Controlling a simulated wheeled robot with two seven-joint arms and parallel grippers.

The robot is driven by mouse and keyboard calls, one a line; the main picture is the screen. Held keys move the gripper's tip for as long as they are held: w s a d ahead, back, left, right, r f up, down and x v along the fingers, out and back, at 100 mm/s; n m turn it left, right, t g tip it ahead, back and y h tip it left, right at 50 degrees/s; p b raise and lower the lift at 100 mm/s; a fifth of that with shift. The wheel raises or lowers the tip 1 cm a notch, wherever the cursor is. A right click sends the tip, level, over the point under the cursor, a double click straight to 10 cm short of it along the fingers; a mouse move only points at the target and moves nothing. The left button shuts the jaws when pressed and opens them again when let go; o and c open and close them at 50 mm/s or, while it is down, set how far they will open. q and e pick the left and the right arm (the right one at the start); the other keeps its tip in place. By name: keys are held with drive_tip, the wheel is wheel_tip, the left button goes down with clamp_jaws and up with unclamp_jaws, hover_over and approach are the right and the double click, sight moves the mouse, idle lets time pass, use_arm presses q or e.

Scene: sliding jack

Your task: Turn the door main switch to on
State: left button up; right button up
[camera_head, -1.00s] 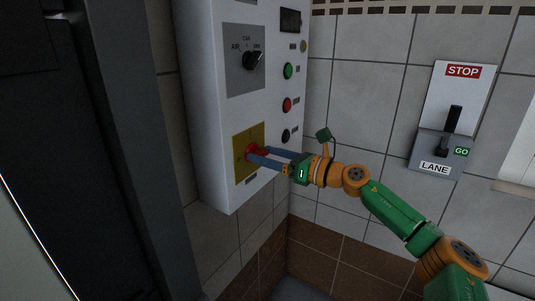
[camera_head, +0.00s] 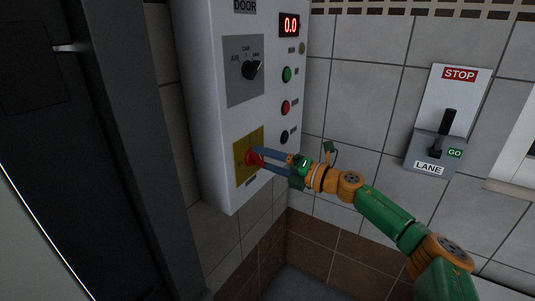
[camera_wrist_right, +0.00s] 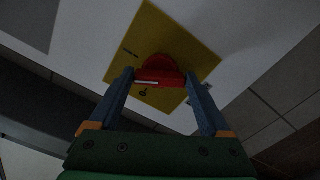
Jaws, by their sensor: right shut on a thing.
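The red main switch (camera_head: 254,157) sits on a yellow plate (camera_head: 240,172) low on the white DOOR panel (camera_head: 208,120). My right gripper (camera_head: 262,158) reaches it from the right, with its blue fingers at the knob. In the right wrist view, the fingers (camera_wrist_right: 163,92) are on either side of the red knob (camera_wrist_right: 160,70), and the yellow plate (camera_wrist_right: 154,30) lies behind it. The gripper is shut on the knob. My left gripper is not in view.
Above the switch is a black selector knob (camera_head: 251,69). Green (camera_head: 287,74), red (camera_head: 286,107) and black (camera_head: 284,137) buttons line the panel's right side. A STOP/GO lane lever (camera_head: 447,125) is on the tiled wall at right. A dark cabinet (camera_head: 70,130) stands at left.

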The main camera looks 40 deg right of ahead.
drive_tip(key=m+p, duration=0.3)
drive_tip(key=m, duration=0.2)
drive_tip(key=shift+f+m, duration=0.1)
drive_tip(key=shift+m, duration=0.4)
idle(0.3)
drive_tip(key=o, duration=1.2)
drive_tip(key=shift+w, duration=0.1)
drive_tip(key=shift+d+f, duration=0.1)
drive_tip(key=shift+f, duration=0.1)
drive_tip(key=shift+b+v, duration=1.1)
drive_tip(key=shift+v, duration=2.45)
drive_tip(key=shift+r, duration=0.15)
